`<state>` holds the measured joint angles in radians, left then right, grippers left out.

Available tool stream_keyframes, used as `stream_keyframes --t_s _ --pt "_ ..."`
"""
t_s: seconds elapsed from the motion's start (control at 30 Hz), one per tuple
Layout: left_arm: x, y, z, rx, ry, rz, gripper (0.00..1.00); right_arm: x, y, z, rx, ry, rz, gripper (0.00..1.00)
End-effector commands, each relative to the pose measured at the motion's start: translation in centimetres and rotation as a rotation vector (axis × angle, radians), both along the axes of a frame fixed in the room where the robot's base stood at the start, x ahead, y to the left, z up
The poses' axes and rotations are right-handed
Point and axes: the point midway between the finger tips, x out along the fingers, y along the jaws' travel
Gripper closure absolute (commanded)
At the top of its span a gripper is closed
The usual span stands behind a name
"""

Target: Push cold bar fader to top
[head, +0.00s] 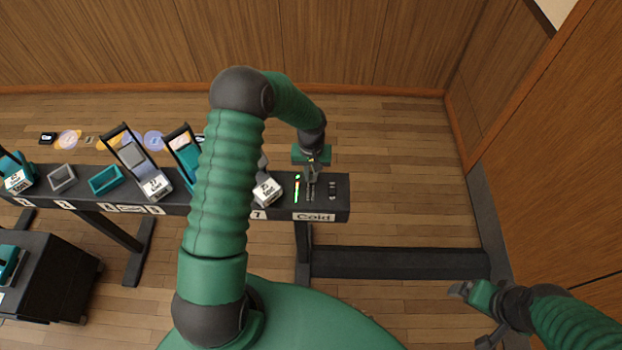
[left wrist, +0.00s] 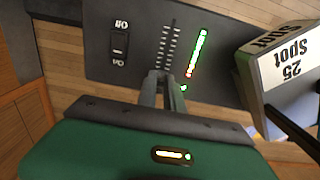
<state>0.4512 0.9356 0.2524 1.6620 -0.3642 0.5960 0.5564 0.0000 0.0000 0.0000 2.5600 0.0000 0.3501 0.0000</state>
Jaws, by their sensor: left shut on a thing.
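The cold bar fader's slot (left wrist: 168,45) with tick marks runs up from my left gripper in the left wrist view. It is in the dark panel above the "Cold" label (head: 314,217) at the bench's right end in the head view. My left gripper (head: 309,178) is over the slot's far end, pointing down. In the left wrist view its fingers (left wrist: 161,84) are shut on the fader knob, which they hide. A lit, mostly green light bar (left wrist: 197,52) is beside the slot. My right gripper (head: 473,315) is open and empty at lower right, away from the bench.
A rocker switch (left wrist: 119,42) is on the slot's other side. A white "25 Spot" block (left wrist: 279,62) stands close to the light bar. Tilted fixtures (head: 140,165) and trays (head: 106,180) line the bench leftward.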

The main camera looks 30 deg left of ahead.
Motion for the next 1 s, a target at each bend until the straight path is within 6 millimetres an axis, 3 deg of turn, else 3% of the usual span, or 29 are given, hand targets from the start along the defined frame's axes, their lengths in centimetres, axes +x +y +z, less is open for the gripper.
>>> stream_keyframes --t_s 0.13,0.17,0.3,0.67,0.77,1.0 --pt "0.4 0.2 0.2 0.005 -0.012 0.001 1.0 0.0 0.0 0.0 0.0 0.0 0.0 0.11" --pt "0.5 0.2 0.3 0.005 -0.014 0.001 0.85 0.0 0.0 0.0 0.0 0.0 0.0 0.11" --pt "0.4 0.2 0.2 0.004 -0.01 0.001 0.67 0.0 0.0 0.0 0.0 0.0 0.0 0.11" --pt "0.3 0.1 0.7 0.004 -0.01 0.001 0.66 0.0 0.0 0.0 0.0 0.0 0.0 0.11" --pt "0.3 0.2 2.3 0.005 -0.011 0.002 0.66 0.0 0.0 0.1 0.0 0.0 0.0 0.11" --pt "0.3 0.3 9.2 0.005 -0.012 0.002 0.66 0.0 0.0 0.2 0.0 0.0 0.0 0.11"
